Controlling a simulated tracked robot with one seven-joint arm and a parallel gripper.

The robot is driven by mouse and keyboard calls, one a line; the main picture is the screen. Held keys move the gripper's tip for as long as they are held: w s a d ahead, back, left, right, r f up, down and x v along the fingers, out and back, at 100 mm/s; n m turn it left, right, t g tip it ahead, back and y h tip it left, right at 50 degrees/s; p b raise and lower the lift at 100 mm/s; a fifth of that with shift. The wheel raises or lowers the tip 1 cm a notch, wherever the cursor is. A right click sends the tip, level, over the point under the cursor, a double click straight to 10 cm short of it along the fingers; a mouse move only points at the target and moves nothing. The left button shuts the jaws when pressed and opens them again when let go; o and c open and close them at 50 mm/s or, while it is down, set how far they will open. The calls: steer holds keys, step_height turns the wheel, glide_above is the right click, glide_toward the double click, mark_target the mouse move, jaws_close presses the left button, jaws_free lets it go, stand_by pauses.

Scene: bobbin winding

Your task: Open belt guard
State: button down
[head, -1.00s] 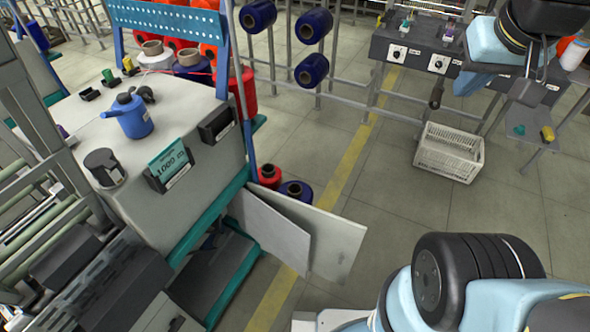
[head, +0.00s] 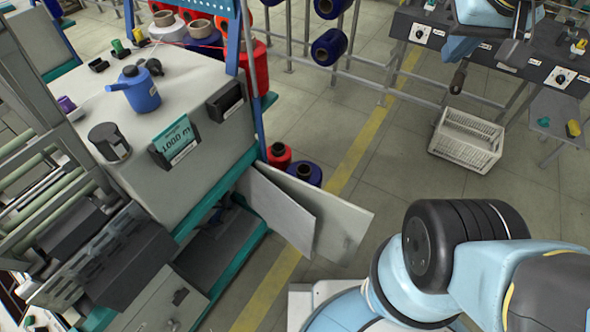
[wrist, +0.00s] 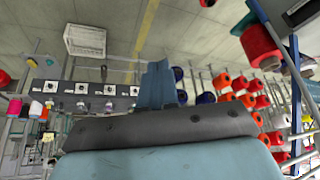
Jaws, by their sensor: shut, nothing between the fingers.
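In the head view, two flat panels stand out at an angle from the low side of the grey machine cabinet (head: 150,95). One is a grey panel (head: 278,215); the other is a paler panel (head: 345,225) partly behind it. I cannot tell which is the belt guard. Dark space shows under the cabinet beside them. My gripper (wrist: 158,70) shows in the wrist view as narrow blue fingers, together and empty, pointing towards the floor and racks. It is touching nothing that I can see, and neither panel shows in the wrist view.
A blue oil can (head: 136,90) and a green counter display (head: 175,138) are on the cabinet. Red and blue bobbins (head: 304,172) stand behind the panels. A white crate (head: 466,140) lies by the control bench (head: 490,45). Floor between panels and crate is clear.

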steer(key=w+a+f+m+g+y, duration=0.1)
steer(key=w+a+f+g+y, duration=0.2)
steer(key=w+a+f+g, duration=0.4)
steer(key=m+g+y, duration=0.3)
steer(key=m+g, duration=0.2)
steer(key=m, duration=0.2)
glide_above(294, 187)
steer(key=w+d, duration=0.2)
steer(key=d, duration=0.3)
step_height(294, 187, down, 39)
steer(key=x, duration=0.9)
steer(key=shift+s+a, duration=0.2)
steer(key=shift+a, duration=0.1)
